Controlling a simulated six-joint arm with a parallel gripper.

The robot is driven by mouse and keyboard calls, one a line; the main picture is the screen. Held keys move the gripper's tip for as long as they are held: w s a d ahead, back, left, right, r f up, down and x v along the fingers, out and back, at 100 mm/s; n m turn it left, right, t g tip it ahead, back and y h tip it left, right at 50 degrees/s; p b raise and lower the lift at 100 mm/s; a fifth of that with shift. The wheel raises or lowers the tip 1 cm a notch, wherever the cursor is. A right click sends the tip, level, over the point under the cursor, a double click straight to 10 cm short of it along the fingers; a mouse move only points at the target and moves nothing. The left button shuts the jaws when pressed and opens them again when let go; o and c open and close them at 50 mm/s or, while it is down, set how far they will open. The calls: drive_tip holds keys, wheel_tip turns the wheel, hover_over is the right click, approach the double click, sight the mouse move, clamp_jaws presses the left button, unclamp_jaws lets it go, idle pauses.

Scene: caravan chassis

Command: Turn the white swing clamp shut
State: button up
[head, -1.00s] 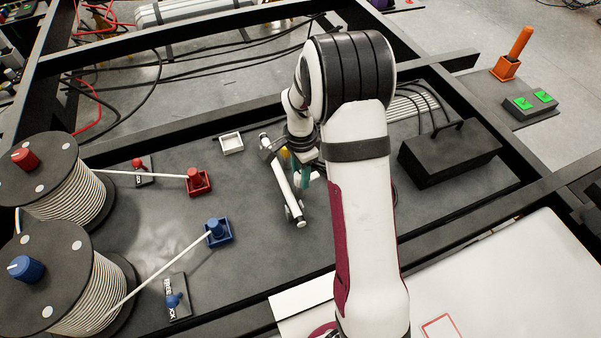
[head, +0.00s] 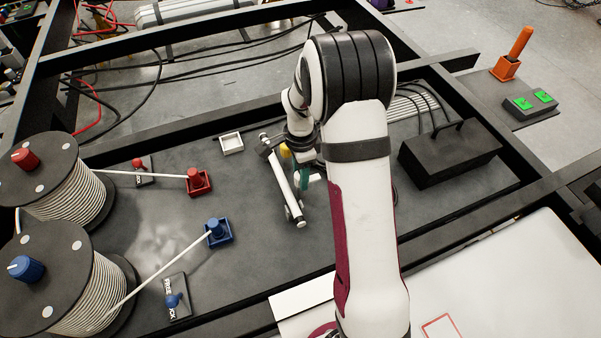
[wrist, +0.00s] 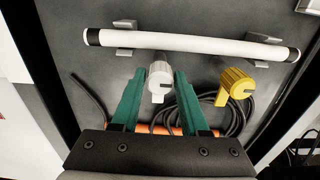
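The white swing clamp (wrist: 160,76) is a short pale knob with a tab pointing toward my gripper in the wrist view. My gripper (wrist: 160,84) has two green fingers, open, one on each side of the clamp. A narrow gap shows on both sides, and I see no firm contact. A white tube (wrist: 190,41) with black ends rests on grey brackets just beyond the clamp. In the head view the tube (head: 282,178) lies left of my arm. A green finger (head: 304,178) shows there, but the arm hides most of the gripper; I cannot make out the white clamp.
A yellow clamp (wrist: 237,86) with a slot stands close right of my gripper. A black cable (wrist: 240,115) coils beside it, and an orange tube (wrist: 152,129) lies behind the fingers. A black box (head: 450,152) stands right of my arm.

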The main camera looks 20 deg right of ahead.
drive_tip(key=shift+o, duration=1.4)
drive_tip(key=shift+r, duration=0.1)
wheel_tip(320, 180, up, 16)
drive_tip(key=shift+f, duration=0.25)
drive_tip(key=s+a+n, duration=0.3)
drive_tip(key=s+n, duration=0.1)
drive_tip(key=s, duration=0.5)
drive_tip(key=s+a+n+y, duration=0.1)
drive_tip(key=s+a+n, duration=0.3)
drive_tip(key=s, duration=0.5)
drive_tip(key=s+a+n, duration=0.4)
drive_tip(key=s, duration=0.5)
drive_tip(key=shift+r+n+y, duration=0.35)
drive_tip(key=shift+n+y, duration=0.05)
